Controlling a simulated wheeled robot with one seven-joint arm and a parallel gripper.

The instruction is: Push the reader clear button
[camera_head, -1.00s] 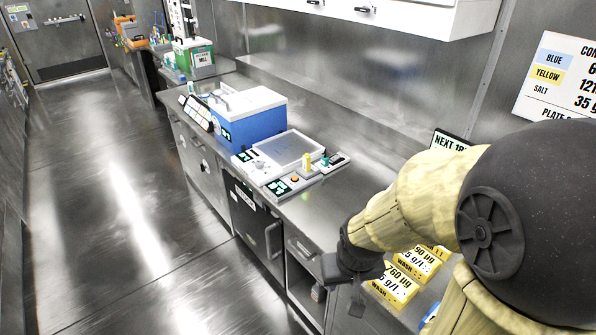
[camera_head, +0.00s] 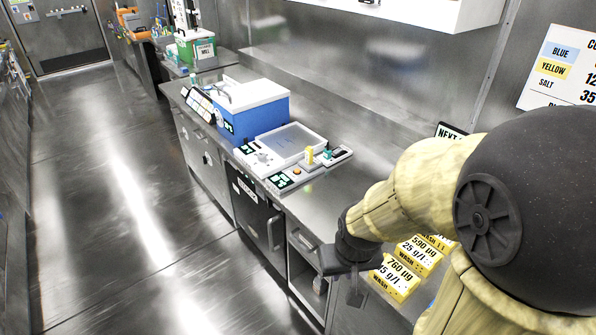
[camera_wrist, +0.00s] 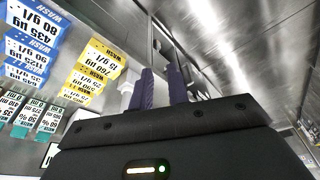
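A pale device (camera_head: 291,139) with a grey lid sits on the steel counter in the middle of the head view. At its front is a low panel with a green-lit display (camera_head: 279,180) and a small orange button (camera_head: 297,171). Lettering there is too small to read, so I cannot tell for sure which button is clear. My gripper (camera_head: 338,290) hangs by the counter's front edge, nearer to me than the device and apart from it. In the wrist view its two dark fingers (camera_wrist: 161,72) stand apart with nothing between them.
A blue box with a white lid (camera_head: 253,108) stands just beyond the device. Yellow wash blocks (camera_head: 399,277) lie on the counter (camera_head: 345,196) near my arm. A wall cabinet (camera_head: 430,14) overhangs the back. The floor (camera_head: 120,215) at left is clear.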

